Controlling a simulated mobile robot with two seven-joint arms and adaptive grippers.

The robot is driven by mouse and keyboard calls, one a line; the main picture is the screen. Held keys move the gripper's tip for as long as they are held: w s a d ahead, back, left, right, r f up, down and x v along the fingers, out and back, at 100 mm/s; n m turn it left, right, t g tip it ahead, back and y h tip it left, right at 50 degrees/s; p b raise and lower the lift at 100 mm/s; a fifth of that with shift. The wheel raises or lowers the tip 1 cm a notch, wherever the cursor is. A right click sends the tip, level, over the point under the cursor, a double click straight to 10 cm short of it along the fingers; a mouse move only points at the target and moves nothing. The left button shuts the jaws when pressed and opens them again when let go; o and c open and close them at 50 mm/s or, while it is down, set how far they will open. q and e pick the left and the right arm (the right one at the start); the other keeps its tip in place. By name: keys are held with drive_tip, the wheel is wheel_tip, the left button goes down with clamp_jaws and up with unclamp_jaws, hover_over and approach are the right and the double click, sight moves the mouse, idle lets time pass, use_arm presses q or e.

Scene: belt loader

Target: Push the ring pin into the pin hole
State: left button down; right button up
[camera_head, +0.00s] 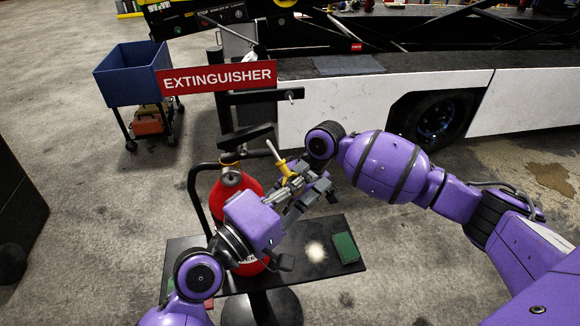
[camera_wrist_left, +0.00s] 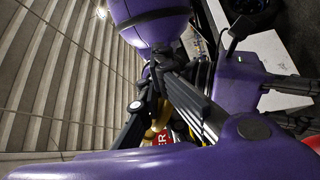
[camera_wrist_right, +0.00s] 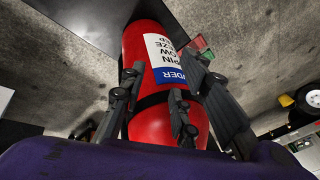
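The red fire extinguisher (camera_head: 251,190) stands on a small black table, with its black handle and valve on top. A yellow ring pin (camera_head: 282,165) with a pale shaft is at the fingertips of my left gripper (camera_head: 294,187), right of the extinguisher's neck. In the left wrist view the yellow ring (camera_wrist_left: 154,127) sits between the dark fingers, which appear shut on it. My right gripper (camera_wrist_right: 170,90) is open. The extinguisher's red body (camera_wrist_right: 150,45) and label show between and beyond its fingers. In the head view the two grippers overlap. I cannot make out the pin hole.
The black table (camera_head: 340,227) carries a green pad (camera_head: 345,247). A red EXTINGUISHER sign (camera_head: 218,77) stands behind, with a blue cart (camera_head: 135,72) to its left. The white belt loader (camera_head: 335,107) closes off the back.

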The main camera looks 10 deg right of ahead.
drive_tip(key=s+a+f+m+t+y, duration=0.1)
drive_tip(key=s+a+f+m+t, duration=0.1)
drive_tip(key=s+f, duration=0.45)
drive_tip(key=s+a+f+m+t+y, duration=0.1)
drive_tip(key=s+a+f+t, duration=0.15)
drive_tip(key=f, duration=0.65)
drive_tip(key=s+d+f+m+t+h, duration=0.2)
drive_tip(key=s+d+h, duration=0.1)
drive_tip(key=s+d, duration=0.4)
drive_tip(key=s+d+f+m+t+h, duration=0.2)
drive_tip(key=s+d+f+h, duration=0.1)
drive_tip(key=s+d, duration=0.5)
drive_tip(key=s, duration=0.3)
drive_tip(key=shift+s+d+f, duration=0.15)
drive_tip(key=shift+s+f, duration=0.1)
drive_tip(key=shift+f, duration=0.1)
